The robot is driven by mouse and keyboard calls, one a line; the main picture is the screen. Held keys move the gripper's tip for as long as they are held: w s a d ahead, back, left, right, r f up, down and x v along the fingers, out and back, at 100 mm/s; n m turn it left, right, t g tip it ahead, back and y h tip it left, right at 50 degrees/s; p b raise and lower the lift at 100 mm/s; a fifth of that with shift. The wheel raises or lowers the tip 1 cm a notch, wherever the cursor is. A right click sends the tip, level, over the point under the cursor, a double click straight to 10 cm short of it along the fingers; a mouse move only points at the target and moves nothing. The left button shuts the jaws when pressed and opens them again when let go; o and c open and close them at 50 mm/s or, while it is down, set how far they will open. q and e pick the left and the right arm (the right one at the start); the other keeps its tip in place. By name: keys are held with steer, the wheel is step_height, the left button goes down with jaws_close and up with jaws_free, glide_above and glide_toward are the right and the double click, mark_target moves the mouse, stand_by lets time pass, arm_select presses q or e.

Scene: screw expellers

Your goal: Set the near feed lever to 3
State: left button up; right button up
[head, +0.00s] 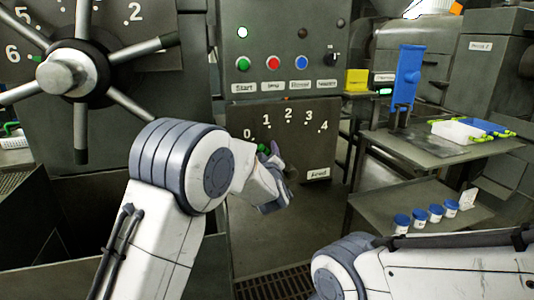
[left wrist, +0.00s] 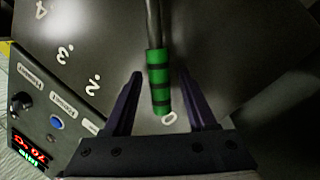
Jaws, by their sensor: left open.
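The near feed lever is on the panel with a 0 to 4 scale (head: 287,117) in the middle of the head view. Its green grip (head: 262,148) shows only in part behind my left gripper (head: 274,160). In the left wrist view, the green grip (left wrist: 158,80) with dark bands sits between the two open fingers of my left gripper (left wrist: 160,78), with gaps on both sides. The grip's end is beside the 0 mark (left wrist: 169,118). My right arm comes in at the lower right, and its gripper is out of view.
A large spoked wheel (head: 75,75) stands at the left. Above the feed panel are green, red and blue buttons (head: 273,63). To the right, a shelf holds several blue-lidded jars (head: 435,213), below a table with a white tray (head: 457,132).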

arm_select(q)
steer(key=shift+c, duration=0.4)
jaws_close()
stand_by(0.9)
